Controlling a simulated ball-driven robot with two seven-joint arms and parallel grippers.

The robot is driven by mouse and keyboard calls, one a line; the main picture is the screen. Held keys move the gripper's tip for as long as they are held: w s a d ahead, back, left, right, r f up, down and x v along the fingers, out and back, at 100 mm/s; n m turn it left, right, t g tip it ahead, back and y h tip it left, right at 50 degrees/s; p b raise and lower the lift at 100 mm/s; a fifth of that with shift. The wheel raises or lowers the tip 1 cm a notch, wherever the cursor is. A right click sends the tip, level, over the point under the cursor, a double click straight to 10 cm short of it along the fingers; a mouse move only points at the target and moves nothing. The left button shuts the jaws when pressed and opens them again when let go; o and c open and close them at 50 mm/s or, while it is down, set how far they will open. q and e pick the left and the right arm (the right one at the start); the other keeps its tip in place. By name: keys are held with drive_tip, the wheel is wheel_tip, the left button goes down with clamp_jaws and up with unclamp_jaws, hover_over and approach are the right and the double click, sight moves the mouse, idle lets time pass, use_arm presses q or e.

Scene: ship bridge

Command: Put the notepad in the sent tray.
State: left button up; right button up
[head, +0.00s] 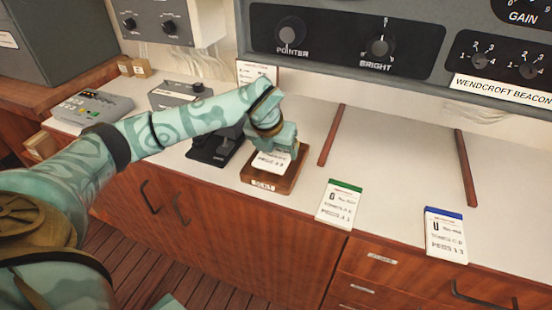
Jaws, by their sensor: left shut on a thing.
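My left gripper (279,138) is shut on a white notepad (270,163), just over the wooden sent tray (252,175) near the counter's front edge. The tray has a small label on its front that I cannot read well. The notepad shows printed text, and its upper part is hidden by the gripper. I cannot tell whether the notepad touches the tray's bottom. My right gripper does not show.
A green-topped notepad (341,204) and a blue-topped notepad (445,234) lie at the counter's front edge to the right. Black equipment (214,146) stands left of the tray. Wooden strips (332,135) divide the white counter (400,150). An instrument panel (345,35) overhangs the back.

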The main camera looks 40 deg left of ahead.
sight(274, 155)
use_arm(q)
wheel_tip(274, 155, down, 4)
drive_tip(key=shift+r+b, duration=0.15)
drive_tip(key=shift+b, duration=0.5)
drive_tip(key=shift+r, duration=0.1)
drive_tip(key=o, duration=0.8)
drive_tip(key=p+v, duration=0.2)
drive_tip(key=v, duration=0.2)
drive_tip(key=shift+r, duration=0.45)
drive_tip(key=s+d, duration=0.1)
drive_tip(key=s, duration=0.3)
drive_tip(key=s+d, duration=0.1)
drive_tip(key=s, duration=0.3)
drive_tip(key=s+d, duration=0.1)
drive_tip(key=s, duration=0.3)
